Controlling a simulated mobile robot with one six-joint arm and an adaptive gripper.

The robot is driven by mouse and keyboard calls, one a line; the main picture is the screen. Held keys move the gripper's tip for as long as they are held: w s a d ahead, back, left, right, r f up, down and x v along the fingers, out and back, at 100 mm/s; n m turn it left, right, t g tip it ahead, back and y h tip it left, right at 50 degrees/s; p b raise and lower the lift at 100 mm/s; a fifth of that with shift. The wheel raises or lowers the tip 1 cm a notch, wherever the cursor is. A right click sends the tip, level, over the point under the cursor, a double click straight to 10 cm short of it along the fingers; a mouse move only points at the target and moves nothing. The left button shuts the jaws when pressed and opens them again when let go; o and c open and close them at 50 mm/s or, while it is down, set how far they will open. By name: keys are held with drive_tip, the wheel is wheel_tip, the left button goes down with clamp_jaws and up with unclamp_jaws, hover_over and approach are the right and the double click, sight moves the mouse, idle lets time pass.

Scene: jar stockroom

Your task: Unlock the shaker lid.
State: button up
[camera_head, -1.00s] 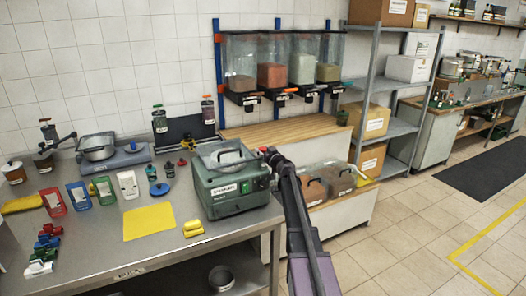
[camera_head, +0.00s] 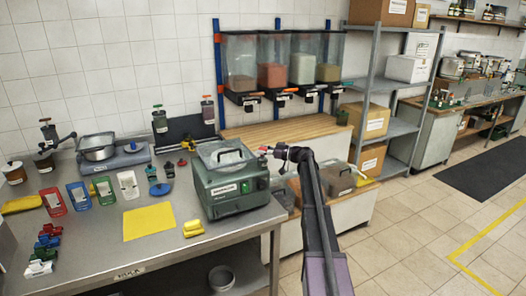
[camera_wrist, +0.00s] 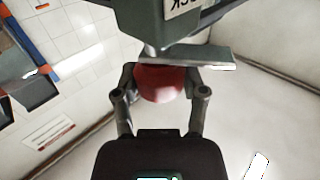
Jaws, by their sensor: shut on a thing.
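The shaker is a green-grey box (camera_head: 236,196) at the right end of the steel bench, with a clear lid (camera_head: 225,156) with a dark handle lying closed over its top. My gripper (camera_head: 272,150) is at the shaker's upper right side. In the wrist view my gripper (camera_wrist: 160,90) is shut on a red knob (camera_wrist: 160,80), with a finger on each side. A flat metal lever (camera_wrist: 190,57) shows just above the knob, under the shaker body (camera_wrist: 170,22). Whether the lid's lock is engaged cannot be told.
Yellow cloth (camera_head: 148,222) and a yellow block (camera_head: 193,229) lie left of the shaker. Coloured holders, a scale (camera_head: 118,160) and jars stand farther left. A wooden-topped counter (camera_head: 285,136) with dispensers (camera_head: 272,65) above is behind.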

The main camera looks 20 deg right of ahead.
drive_tip(key=n+g+y, duration=0.1)
drive_tip(key=g, duration=0.1)
drive_tip(key=n+g+y, duration=0.1)
drive_tip(key=n+g, duration=0.1)
drive_tip(key=n+g+y, duration=0.1)
drive_tip(key=g, duration=0.1)
drive_tip(key=shift+w+n+y, duration=0.3)
drive_tip(key=shift+n+y, duration=0.1)
drive_tip(key=shift+s+n+g+y, duration=0.15)
drive_tip(key=shift+n+g+y, duration=0.15)
drive_tip(key=shift+n+g, duration=1.05)
drive_tip(key=shift+s+m+g, duration=0.1)
drive_tip(key=shift+m+g, duration=0.15)
drive_tip(key=shift+g, duration=0.3)
drive_tip(key=o, duration=1.2)
drive_tip(key=shift+a, duration=0.1)
drive_tip(key=shift+c, duration=0.2)
drive_tip(key=d, duration=0.7)
drive_tip(key=shift+s+d, duration=0.25)
drive_tip(key=shift+s, duration=0.2)
drive_tip(key=shift+s, duration=0.15)
